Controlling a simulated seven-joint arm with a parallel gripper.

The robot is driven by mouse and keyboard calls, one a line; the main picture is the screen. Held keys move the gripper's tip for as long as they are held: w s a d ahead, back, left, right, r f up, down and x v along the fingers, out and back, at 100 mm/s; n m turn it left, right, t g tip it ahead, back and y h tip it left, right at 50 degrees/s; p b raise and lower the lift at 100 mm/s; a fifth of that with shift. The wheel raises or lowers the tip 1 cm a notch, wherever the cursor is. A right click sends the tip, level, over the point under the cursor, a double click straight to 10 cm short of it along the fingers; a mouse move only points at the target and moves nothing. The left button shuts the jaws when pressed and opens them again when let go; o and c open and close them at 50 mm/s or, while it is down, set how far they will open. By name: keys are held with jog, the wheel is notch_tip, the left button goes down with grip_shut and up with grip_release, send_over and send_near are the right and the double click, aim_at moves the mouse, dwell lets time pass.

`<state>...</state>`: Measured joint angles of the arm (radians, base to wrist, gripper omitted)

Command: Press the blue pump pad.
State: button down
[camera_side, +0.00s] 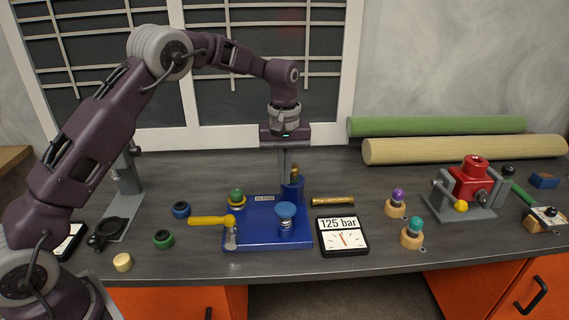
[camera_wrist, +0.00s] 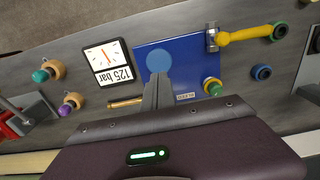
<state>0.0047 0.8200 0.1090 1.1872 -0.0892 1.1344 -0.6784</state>
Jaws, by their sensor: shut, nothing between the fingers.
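The blue pump pad (camera_side: 286,209) is a round disc on a short post or spring on the blue base plate (camera_side: 262,240). In the wrist view the pad (camera_wrist: 159,60) lies just beyond my fingertips in the picture, its lower edge close to them. My gripper (camera_side: 285,178) is shut and empty, pointing down above the back part of the base. In the side view its tips appear higher than the pad, with a visible gap. In the wrist view the gripper (camera_wrist: 157,78) partly covers the base plate (camera_wrist: 185,75).
A yellow lever (camera_side: 208,221) and a green knob (camera_side: 237,196) are on the base's left side.

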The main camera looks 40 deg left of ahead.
jog(key=shift+r, duration=1.55)
dwell(0.4)
